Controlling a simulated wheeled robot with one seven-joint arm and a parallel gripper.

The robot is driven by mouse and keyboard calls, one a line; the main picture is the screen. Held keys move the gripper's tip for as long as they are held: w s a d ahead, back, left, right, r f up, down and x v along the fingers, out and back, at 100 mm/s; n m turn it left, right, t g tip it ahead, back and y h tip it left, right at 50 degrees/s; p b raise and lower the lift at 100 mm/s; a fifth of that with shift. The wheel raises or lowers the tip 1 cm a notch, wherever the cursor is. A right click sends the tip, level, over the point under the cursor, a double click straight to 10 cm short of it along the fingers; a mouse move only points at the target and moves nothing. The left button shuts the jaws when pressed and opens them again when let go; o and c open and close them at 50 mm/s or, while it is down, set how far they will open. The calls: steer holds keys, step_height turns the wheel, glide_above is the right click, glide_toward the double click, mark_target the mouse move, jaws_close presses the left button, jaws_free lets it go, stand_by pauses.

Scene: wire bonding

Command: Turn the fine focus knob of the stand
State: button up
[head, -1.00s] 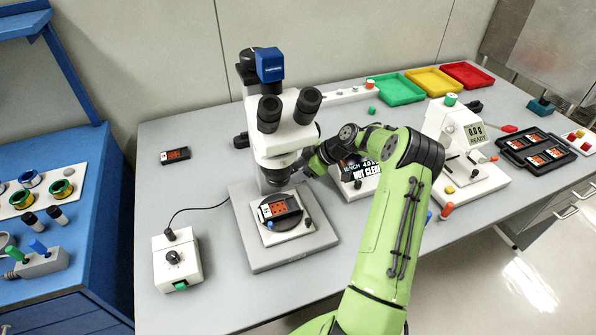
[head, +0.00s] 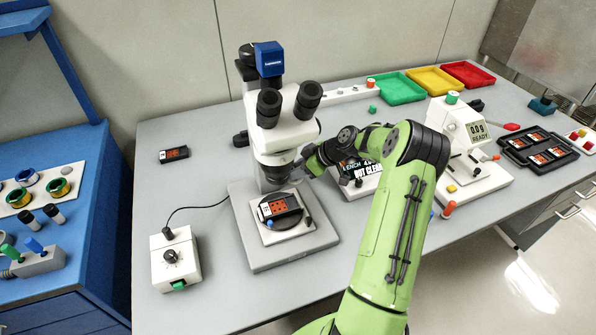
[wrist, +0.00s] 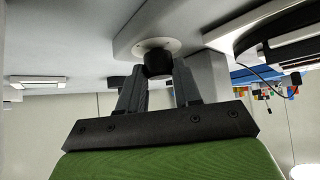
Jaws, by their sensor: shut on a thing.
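The microscope stand (head: 270,125) is white with dark eyepieces and a blue camera on top, and it stands on a grey base plate. In the wrist view a black round knob (wrist: 157,64) sticks out of a pale disc on the stand's white housing. My gripper (wrist: 158,75) is shut on this knob, with one dark finger on each side. In the head view my gripper (head: 302,168) is at the right side of the stand, low behind the microscope head, and the knob is hidden there. A dark part with an orange-marked face (head: 280,205) lies on the stage under the lens.
A white control box (head: 176,262) with a cable stands left of the base plate. A white tester (head: 465,145) stands to the right. Green, yellow and red trays (head: 400,88) lie at the back.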

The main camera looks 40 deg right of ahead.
steer(key=m+h+b, duration=0.1)
steer(key=m+t+h+b, duration=0.1)
steer(key=m+b, duration=0.1)
steer(key=m+h+b, duration=0.1)
steer(key=m+h, duration=0.1)
steer(key=shift+s+a+f+t, duration=0.1)
steer(key=shift+a+t, duration=0.2)
steer(key=shift+a, duration=0.05)
steer(key=shift+a+m+h+b, duration=0.15)
steer(key=shift+m+h+b, duration=1.2)
steer(key=shift+m, duration=0.75)
steer(key=shift+h, duration=0.25)
steer(key=o, duration=1)
steer(key=shift+o, duration=0.2)
steer(key=p+v, duration=0.1)
steer(key=v, duration=0.3)
steer(key=shift+r, duration=0.4)
steer(key=s+a, duration=0.1)
steer(key=s, duration=0.3)
steer(key=s+a, duration=0.1)
steer(key=s, duration=0.3)
steer(key=s+a, duration=0.1)
steer(key=s, duration=0.3)
steer(key=shift+s+r, duration=0.1)
steer(key=shift+s, duration=0.1)
